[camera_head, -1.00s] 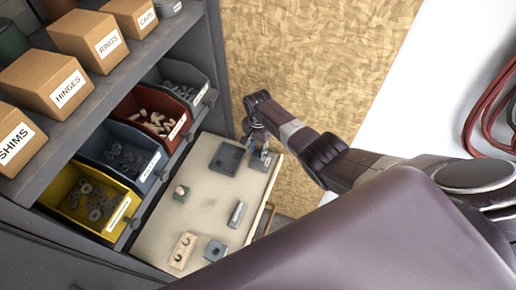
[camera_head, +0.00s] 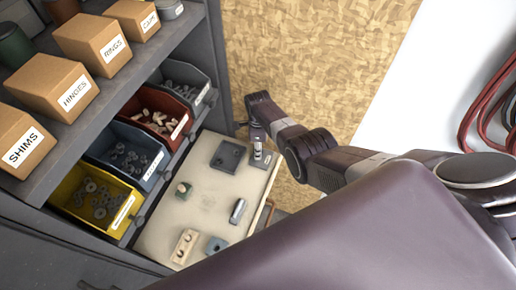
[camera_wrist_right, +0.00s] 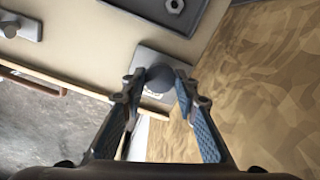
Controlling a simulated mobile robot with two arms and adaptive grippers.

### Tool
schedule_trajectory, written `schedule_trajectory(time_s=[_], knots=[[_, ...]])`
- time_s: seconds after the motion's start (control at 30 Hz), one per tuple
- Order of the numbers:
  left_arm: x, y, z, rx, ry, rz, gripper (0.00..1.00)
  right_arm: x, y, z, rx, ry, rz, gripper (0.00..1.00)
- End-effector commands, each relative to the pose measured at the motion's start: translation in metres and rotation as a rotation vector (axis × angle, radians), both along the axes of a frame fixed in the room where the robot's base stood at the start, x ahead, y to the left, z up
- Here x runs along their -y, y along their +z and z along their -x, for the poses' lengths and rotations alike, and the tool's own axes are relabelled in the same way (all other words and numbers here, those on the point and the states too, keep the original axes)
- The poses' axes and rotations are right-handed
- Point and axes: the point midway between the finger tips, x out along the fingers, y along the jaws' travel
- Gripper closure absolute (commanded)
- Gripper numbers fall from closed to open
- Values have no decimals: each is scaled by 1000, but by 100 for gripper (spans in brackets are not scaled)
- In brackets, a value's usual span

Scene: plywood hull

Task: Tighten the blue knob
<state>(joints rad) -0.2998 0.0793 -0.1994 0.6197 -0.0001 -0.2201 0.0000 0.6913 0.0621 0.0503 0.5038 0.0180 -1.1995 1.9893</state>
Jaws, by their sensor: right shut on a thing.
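In the right wrist view a rounded, grey-blue knob (camera_wrist_right: 158,80) stands on a light grey square plate (camera_wrist_right: 150,60). My right gripper (camera_wrist_right: 158,84) has its two blue-padded fingers on either side of the knob, with the tips closed against it. The fingers partly hide the knob, and its colour looks dull. In the head view my right gripper (camera_head: 258,152) points down over the plate at the far right corner of the pale worktop (camera_head: 208,205). The knob is too small to make out there. My left gripper is not in view.
A dark square plate (camera_head: 228,156) lies close beside the gripper. A metal cylinder (camera_head: 237,211), a small green-topped block (camera_head: 183,189), a two-holed block (camera_head: 184,245) and a blue-grey block (camera_head: 215,246) lie on the worktop. Bins (camera_head: 122,155) stand left; the plywood wall (camera_head: 310,70) rises behind.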

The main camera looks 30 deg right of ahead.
Motion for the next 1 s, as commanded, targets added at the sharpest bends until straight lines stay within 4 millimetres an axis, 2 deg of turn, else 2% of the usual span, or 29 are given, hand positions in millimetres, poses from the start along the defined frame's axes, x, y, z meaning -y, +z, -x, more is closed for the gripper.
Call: schedule_trajectory(time_s=[0.03,1.0], knots=[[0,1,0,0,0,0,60,2,4,-4,8,-45,4,96],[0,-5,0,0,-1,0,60,4,5,-6,13,-923,5,96]])
